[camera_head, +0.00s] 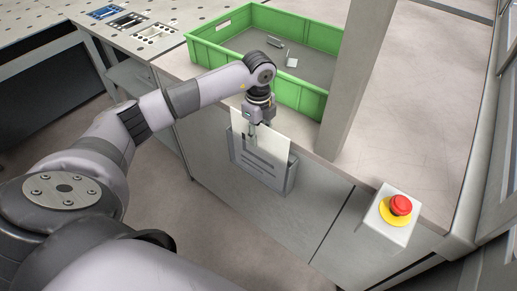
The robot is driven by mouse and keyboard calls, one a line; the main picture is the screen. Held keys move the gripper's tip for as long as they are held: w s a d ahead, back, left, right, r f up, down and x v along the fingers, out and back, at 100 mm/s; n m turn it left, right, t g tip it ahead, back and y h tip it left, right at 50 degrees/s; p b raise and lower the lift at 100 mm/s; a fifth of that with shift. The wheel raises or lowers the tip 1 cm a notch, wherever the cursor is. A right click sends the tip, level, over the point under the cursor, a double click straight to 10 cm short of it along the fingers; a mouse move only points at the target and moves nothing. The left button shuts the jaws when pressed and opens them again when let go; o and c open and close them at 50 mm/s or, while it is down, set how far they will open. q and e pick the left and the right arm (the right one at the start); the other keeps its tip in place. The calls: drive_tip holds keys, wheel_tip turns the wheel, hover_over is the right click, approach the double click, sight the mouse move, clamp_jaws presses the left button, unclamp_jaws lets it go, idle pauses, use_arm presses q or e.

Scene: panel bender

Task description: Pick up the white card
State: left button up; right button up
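The white card (272,146) stands upright, slightly tilted, in the grey holder (262,172) on the front side of the cabinet. Its lower part is hidden by the holder's slotted front. My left gripper (252,136) points down at the card's upper part, with a finger in front of its near face. The other finger is hidden, so I cannot tell whether the gripper is closed on the card or just around it. My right gripper is not in view.
A green crate (208,54) with a few small metal parts stands on the countertop (420,110) behind the arm. A grey post (358,85) rises right of the crate. A red emergency button (401,205) on a box sits at the front right. Floor is clear at left.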

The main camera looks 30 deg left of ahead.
use_arm(q)
drive_tip(key=shift+f, duration=1)
clamp_jaws()
